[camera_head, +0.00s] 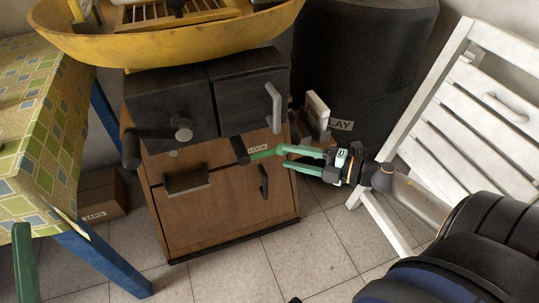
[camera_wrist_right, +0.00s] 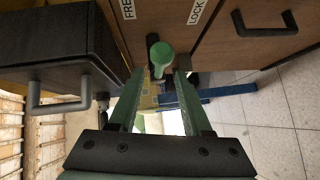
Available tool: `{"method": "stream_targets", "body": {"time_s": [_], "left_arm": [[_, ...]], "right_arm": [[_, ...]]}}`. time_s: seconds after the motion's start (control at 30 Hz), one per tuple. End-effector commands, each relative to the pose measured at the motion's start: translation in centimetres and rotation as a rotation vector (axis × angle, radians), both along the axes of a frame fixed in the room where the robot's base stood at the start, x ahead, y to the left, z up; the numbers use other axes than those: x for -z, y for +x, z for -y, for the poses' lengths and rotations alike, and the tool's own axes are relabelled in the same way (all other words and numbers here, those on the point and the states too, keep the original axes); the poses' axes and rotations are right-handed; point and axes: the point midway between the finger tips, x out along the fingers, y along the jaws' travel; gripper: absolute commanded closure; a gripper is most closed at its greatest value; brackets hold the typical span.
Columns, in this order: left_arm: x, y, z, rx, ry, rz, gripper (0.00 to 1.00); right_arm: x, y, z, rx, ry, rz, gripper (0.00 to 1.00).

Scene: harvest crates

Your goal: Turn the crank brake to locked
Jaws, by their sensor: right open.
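The crank brake shows as a green handle (camera_head: 264,153) with a dark hub on the wooden cabinet front. In the right wrist view its round green knob (camera_wrist_right: 160,54) sticks out toward the camera. A LOCK label (camera_wrist_right: 198,12) is on the right above it and a partly cut-off FREE label (camera_wrist_right: 128,8) on the left. My right gripper (camera_head: 285,156) is open, its green fingers pointing at the handle from the right. In the wrist view the knob appears between the fingertips (camera_wrist_right: 158,75), with gaps visible on both sides. My left gripper is not in view.
The wooden cabinet (camera_head: 235,220) carries dark boxes with handles and a yellow boat-shaped tray (camera_head: 160,50). A white slatted chair (camera_head: 470,110) stands at the right, a dark barrel (camera_head: 360,60) behind. A table with a patterned cloth (camera_head: 40,130) is at the left.

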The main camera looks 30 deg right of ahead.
Motion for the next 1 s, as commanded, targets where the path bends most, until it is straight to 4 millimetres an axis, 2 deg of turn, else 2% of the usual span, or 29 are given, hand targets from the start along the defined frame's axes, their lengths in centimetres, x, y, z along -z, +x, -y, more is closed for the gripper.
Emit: {"method": "stream_targets", "body": {"time_s": [0.2,0.4,0.83,1.0], "left_arm": [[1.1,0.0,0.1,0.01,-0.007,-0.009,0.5],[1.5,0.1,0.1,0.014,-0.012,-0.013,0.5],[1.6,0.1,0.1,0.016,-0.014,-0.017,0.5],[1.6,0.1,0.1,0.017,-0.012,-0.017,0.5]], "right_arm": [[0.6,3.2,-2.0,-0.001,0.0,0.002,0.51],[0.8,4.9,-3.0,0.001,0.002,0.001,0.51],[0.9,5.5,-3.4,0.002,0.002,-0.002,0.51],[0.9,5.5,-3.4,0.001,0.002,-0.002,0.7]]}}
